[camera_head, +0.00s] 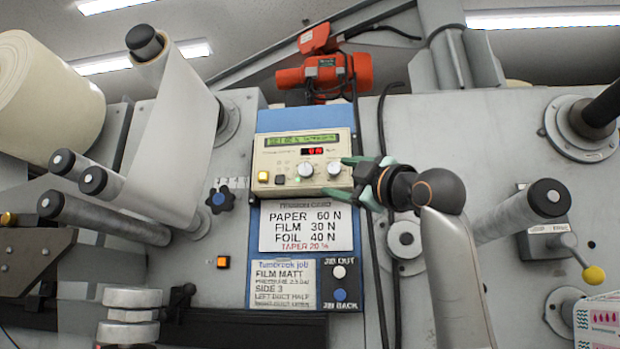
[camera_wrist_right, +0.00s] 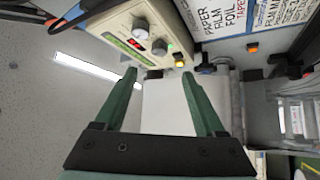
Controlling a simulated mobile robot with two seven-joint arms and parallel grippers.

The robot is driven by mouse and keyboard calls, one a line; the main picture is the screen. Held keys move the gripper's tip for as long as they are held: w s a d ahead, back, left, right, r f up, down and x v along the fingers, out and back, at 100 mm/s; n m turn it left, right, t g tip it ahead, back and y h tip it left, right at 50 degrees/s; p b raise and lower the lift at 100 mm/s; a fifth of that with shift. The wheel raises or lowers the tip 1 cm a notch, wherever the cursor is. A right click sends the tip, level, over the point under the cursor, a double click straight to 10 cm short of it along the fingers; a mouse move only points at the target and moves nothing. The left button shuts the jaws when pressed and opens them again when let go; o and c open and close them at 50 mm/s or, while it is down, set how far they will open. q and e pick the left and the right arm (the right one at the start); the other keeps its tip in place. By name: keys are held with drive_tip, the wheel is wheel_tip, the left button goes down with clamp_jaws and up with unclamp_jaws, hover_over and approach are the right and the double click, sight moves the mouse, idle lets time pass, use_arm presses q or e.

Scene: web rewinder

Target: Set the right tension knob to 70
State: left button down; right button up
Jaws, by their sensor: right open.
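The right tension knob (camera_head: 333,168) is a small pale dial on the right of a cream control box (camera_head: 283,152). A similar left knob (camera_head: 305,170) sits beside it, below a red readout (camera_head: 315,151) too small to read surely. My right gripper (camera_head: 337,176) has its green fingers apart at the box's right end, close to the right knob; no contact is clear. In the right wrist view the box shows tilted at the top, with the right knob (camera_wrist_right: 141,30) outside the spread, empty fingers (camera_wrist_right: 160,75). The knob's pointer setting is not readable. My left gripper is not in view.
A tension card (camera_head: 306,228) hangs below the box, with a job note and jib buttons (camera_head: 340,283) under it. A black star knob (camera_head: 220,199) is left of the box. Dark cables (camera_head: 385,120) run down beside its right edge. Rollers project on both sides.

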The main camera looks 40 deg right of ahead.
sight(307, 170)
drive_tip(key=p+x, duration=0.6)
drive_tip(key=x, duration=0.5)
drive_tip(key=shift+w+r, duration=0.2)
drive_tip(key=shift+r, duration=0.1)
drive_tip(key=shift+w+d, duration=0.1)
drive_tip(key=shift+w, duration=0.35)
clamp_jaws()
